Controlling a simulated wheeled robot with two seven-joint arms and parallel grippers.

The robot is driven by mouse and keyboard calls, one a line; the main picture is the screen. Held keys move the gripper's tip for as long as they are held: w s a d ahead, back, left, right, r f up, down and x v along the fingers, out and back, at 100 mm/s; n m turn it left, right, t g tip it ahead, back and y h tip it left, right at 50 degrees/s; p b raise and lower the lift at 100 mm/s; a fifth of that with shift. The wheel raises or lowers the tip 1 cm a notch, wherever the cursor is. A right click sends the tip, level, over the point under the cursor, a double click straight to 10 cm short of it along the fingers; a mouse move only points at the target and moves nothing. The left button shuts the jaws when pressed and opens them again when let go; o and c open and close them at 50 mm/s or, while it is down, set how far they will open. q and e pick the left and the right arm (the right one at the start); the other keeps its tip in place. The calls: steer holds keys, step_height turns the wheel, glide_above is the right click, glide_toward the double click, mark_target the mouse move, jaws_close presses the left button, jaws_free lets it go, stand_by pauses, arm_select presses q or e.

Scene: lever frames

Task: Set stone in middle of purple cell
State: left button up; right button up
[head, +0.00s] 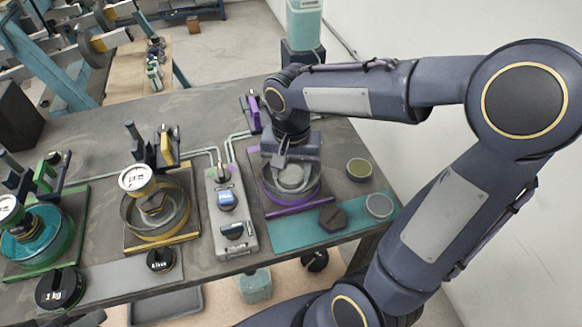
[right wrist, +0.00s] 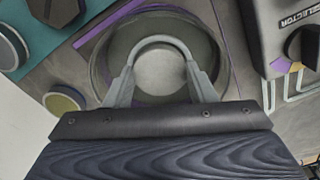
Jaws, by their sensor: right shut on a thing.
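The stone, a pale grey round disc (head: 291,176), is between the fingers of my right gripper (head: 291,170). It also shows in the right wrist view (right wrist: 160,72), with the two grey curved fingers (right wrist: 161,62) shut around it. The purple cell (head: 296,208) is a round clear-walled dish with a purple rim and bar on a grey plate. The stone is over the inside of the dish, near its middle. I cannot tell whether it touches the floor of the dish. My left gripper is not in view.
A teal mat (head: 290,236) beside the cell bears a dark hexagonal piece (head: 332,218) and a grey disc (head: 379,206); an olive disc (head: 359,169) is behind. The selector box (head: 231,225) stands left, then the yellow cell (head: 155,215) and green cell (head: 38,240).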

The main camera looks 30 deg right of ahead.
steer(key=shift+s+f, duration=0.15)
steer(key=shift+f, duration=0.3)
stand_by(0.5)
steer(key=o, duration=0.6)
steer(key=shift+b, duration=0.3)
steer(key=o, duration=0.5)
steer(key=shift+a+f, duration=0.1)
steer(key=shift+r, duration=0.4)
steer(key=r, duration=0.8)
steer(key=shift+w+a+p, duration=0.15)
steer(key=shift+w+p, duration=0.15)
steer(key=shift+p, duration=0.1)
